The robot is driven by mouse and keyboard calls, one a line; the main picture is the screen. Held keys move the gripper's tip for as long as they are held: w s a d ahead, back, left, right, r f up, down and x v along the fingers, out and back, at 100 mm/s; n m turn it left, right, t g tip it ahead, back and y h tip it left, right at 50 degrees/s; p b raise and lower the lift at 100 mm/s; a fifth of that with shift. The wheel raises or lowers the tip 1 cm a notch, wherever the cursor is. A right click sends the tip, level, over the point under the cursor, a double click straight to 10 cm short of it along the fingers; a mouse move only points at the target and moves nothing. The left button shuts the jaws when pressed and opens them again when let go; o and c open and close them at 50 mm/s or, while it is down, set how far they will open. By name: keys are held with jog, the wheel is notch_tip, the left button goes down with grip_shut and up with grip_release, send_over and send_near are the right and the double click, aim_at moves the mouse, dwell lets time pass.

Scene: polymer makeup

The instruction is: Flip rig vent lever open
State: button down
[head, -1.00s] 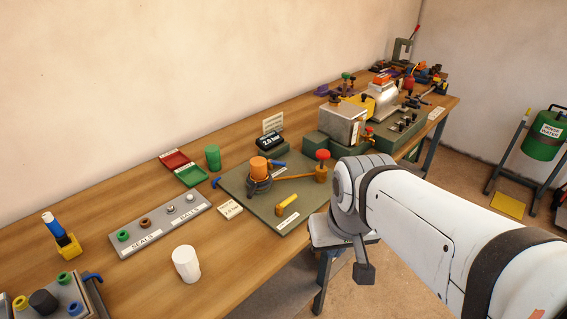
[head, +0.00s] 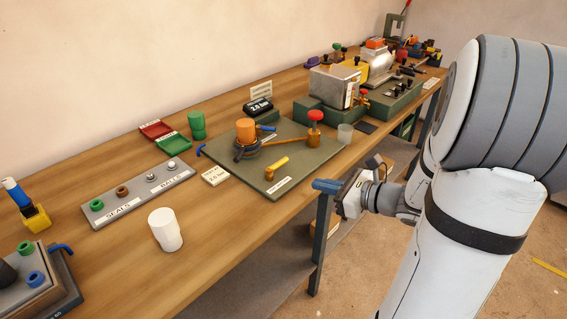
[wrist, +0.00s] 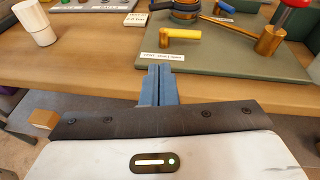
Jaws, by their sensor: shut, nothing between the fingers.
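The rig is a grey-green board (head: 300,160) on the bench, with an orange cup (head: 245,131) and a brass post with a red knob (head: 314,117). A short yellow lever (head: 277,163) lies on the board near its front edge; it also shows in the wrist view (wrist: 180,34). A white label (wrist: 163,58) in front of it seems to read "VENT", the rest too small to be sure. My gripper (head: 326,186) has blue fingers, closed together and empty. It is at the bench's front edge, apart from the lever. The wrist view shows the fingers (wrist: 160,84) pointing toward the board.
A white cup (head: 165,230) and a seals-and-balls tray (head: 140,194) stand to the left. Metal and green equipment (head: 335,86) fills the bench further back. Bare wood lies along the front edge.

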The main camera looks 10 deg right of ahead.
aim_at(282, 164)
jog(key=d, duration=0.1)
jog(key=w+d+m+t, duration=0.1)
jog(key=d+m+h, duration=0.1)
jog(key=shift+w+f+t, duration=0.15)
jog(key=shift+f+t, duration=0.25)
jog(key=x, duration=1.4)
jog(key=shift+a, duration=0.1)
